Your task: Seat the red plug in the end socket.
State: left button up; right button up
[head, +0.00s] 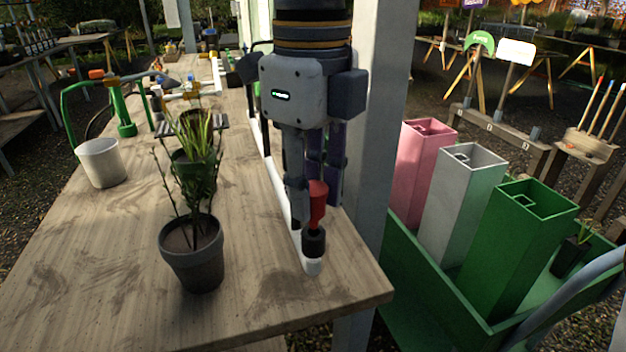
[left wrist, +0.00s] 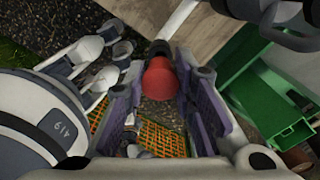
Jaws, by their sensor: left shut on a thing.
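My left gripper (head: 316,200) comes down from the top of the head view and is shut on the red plug (head: 317,203). In the left wrist view the plug (left wrist: 158,80) shows as a rounded red body between the two purple-grey finger pads. Its lower end is at the black end socket (head: 313,243), which stands at the near end of the white pipe (head: 312,267). The socket also shows in the left wrist view (left wrist: 160,48), just beyond the plug. I cannot tell how far the plug is inside it. My right gripper is not in view.
On the wooden table (head: 110,270) stand a potted plant (head: 192,255) left of the pipe and a white cup (head: 101,162) farther left. A grey post (head: 384,130) rises beside the table. A green trough (head: 425,285) with pink, white and green square tubes stands to the right.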

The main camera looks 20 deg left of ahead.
pick_arm(q)
jog(key=shift+f, duration=1.55)
dwell(0.9)
jog(key=o, duration=0.8)
jog(key=shift+o, duration=0.2)
jog(key=shift+r, duration=0.1)
